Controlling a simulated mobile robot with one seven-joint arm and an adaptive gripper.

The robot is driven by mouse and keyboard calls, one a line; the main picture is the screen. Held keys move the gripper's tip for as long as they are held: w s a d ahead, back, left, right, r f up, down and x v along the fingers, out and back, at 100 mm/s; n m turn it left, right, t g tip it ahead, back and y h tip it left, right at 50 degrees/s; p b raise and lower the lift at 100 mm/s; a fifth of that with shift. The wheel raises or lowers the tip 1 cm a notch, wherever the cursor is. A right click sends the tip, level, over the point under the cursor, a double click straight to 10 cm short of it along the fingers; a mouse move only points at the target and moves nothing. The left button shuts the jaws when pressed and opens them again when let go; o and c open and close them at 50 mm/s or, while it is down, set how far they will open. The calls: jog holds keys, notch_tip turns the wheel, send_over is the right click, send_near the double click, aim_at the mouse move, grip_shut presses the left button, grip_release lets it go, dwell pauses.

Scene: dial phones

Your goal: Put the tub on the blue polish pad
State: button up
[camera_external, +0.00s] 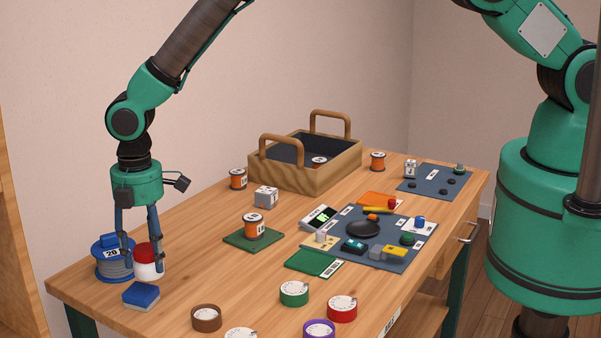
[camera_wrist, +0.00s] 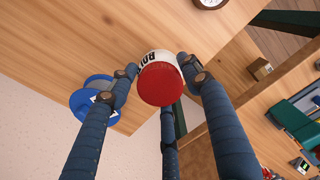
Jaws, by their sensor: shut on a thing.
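The tub (camera_external: 149,266) is a small white pot with a red lid, upright or nearly so. My gripper (camera_external: 142,258), pointing down, is shut on it. In the wrist view the tub's red lid (camera_wrist: 161,86) sits between the fingers (camera_wrist: 158,68), with dark lettering on its white side. The blue polish pad (camera_external: 141,295) is a small blue block on the table's near left corner, just in front of and below the tub. I cannot tell whether the tub's base touches the table. The pad is not seen in the wrist view.
A blue and grey spool marked 20 (camera_external: 112,262) stands close to the left of the tub. It also shows in the wrist view (camera_wrist: 88,107). Several round tape rolls, such as a brown one (camera_external: 206,318), lie along the front. A wooden tray (camera_external: 285,178) stands at the back.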

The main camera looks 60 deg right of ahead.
aim_at(136, 267)
jog(key=shift+w+a+f, duration=0.1)
jog(key=shift+w+a, duration=0.3)
jog(key=shift+w, duration=0.2)
jog(key=shift+w+a, duration=0.35)
jog(key=shift+w, duration=0.25)
jog(key=shift+f, duration=0.1)
jog(key=shift+f, duration=1.65)
jog(key=shift+f, duration=0.2)
jog(key=o, duration=1.2)
jog(key=shift+r+p, duration=0.25)
jog(key=shift+p, duration=0.05)
jog(key=shift+r+b, duration=0.45)
jog(key=shift+r, duration=5.5)
